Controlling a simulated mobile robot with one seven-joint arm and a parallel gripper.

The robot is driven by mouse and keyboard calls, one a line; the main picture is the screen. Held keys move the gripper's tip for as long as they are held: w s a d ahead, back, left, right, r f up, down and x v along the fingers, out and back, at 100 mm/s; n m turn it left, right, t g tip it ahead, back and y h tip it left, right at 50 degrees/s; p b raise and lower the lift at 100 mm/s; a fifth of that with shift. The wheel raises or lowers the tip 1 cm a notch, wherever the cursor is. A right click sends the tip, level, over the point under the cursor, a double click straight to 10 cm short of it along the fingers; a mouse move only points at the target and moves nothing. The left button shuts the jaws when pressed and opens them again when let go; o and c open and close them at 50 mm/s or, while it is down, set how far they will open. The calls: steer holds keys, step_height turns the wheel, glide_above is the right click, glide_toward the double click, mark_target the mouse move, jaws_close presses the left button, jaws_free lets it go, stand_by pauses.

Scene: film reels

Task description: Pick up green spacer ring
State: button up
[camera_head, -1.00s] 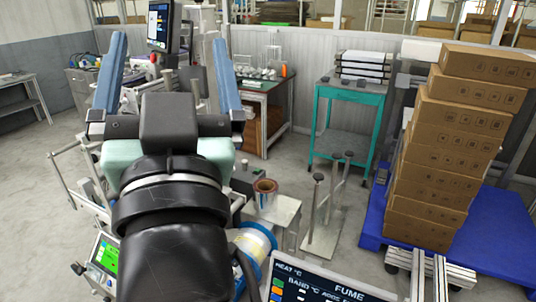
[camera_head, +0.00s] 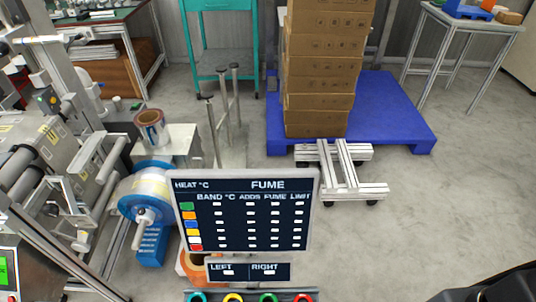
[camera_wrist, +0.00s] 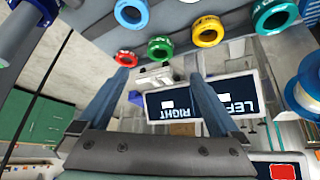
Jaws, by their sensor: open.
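A green spacer ring (camera_head: 268,298) shows at the bottom edge of the head view, partly cut off, between a yellow ring (camera_head: 233,298) and a red ring (camera_head: 300,297). In the wrist view the green ring (camera_wrist: 160,48) is whole, between a red ring (camera_wrist: 126,59) and a yellow ring (camera_wrist: 208,32). A teal-green ring (camera_wrist: 274,15) and a blue ring (camera_wrist: 131,13) also show there. My gripper (camera_wrist: 160,76) has its two blue-grey fingers spread apart with nothing between them. In that picture the green ring lies just above the gap between the fingertips, apart from them. The head view does not show the gripper.
A heat and fume board (camera_head: 245,215) and a LEFT/RIGHT sign (camera_head: 248,271) stand behind the rings. A blue-flanged reel (camera_head: 150,190) and machinery are at left. Stacked boxes (camera_head: 320,75) stand on a blue platform (camera_head: 395,105). Floor at right is open.

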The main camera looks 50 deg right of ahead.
steer(key=b+x, duration=0.1)
steer(key=x, duration=0.5)
steer(key=shift+w+d+f, duration=0.1)
steer(key=shift+w, duration=0.05)
steer(key=b+x, duration=0.1)
steer(key=x, duration=0.4)
steer(key=shift+d, duration=0.1)
steer(key=c, duration=1.5)
